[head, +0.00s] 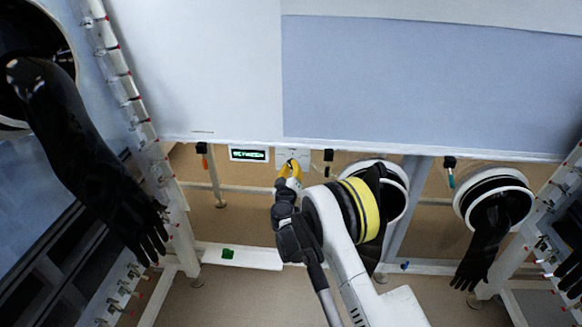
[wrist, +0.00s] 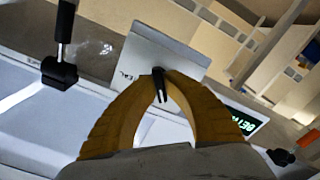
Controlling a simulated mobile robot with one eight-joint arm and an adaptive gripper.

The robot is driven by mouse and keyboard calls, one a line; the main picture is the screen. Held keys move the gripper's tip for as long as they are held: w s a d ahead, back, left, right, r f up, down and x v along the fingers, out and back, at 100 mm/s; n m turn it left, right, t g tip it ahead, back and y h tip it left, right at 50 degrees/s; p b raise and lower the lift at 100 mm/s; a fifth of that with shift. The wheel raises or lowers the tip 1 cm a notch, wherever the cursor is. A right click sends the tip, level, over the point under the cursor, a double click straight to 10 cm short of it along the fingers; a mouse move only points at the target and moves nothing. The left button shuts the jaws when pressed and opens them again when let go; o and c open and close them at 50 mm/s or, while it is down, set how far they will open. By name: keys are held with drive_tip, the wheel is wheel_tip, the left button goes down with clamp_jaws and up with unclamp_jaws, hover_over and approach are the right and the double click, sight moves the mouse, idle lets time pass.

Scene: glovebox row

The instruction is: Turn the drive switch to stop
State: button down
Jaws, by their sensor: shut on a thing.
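The drive switch is a small black lever (wrist: 160,86) on a pale plate (wrist: 165,48), seen in the wrist view. The yellow fingers of my gripper (wrist: 163,80) are closed around the lever at their tips. In the head view my gripper (head: 291,166) reaches up to the panel's lower edge and hides the lever. A small display (head: 248,155) left of the gripper reads "BETWEEN" in green letters. The display also shows in the wrist view (wrist: 236,117), partly behind a finger. Lettering on the plate is only partly readable.
Black gloves hang from round ports at the left (head: 85,160) and right (head: 487,230); another port (head: 393,190) is partly behind my arm. A black fitting (wrist: 60,70) is left of the fingers in the wrist view. A green item (head: 228,254) lies on the lower rail.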

drive_tip(key=shift+m, duration=0.6)
drive_tip(key=c, duration=1.5)
unclamp_jaws()
drive_tip(key=s, duration=1.2)
drive_tip(key=shift+a, duration=0.2)
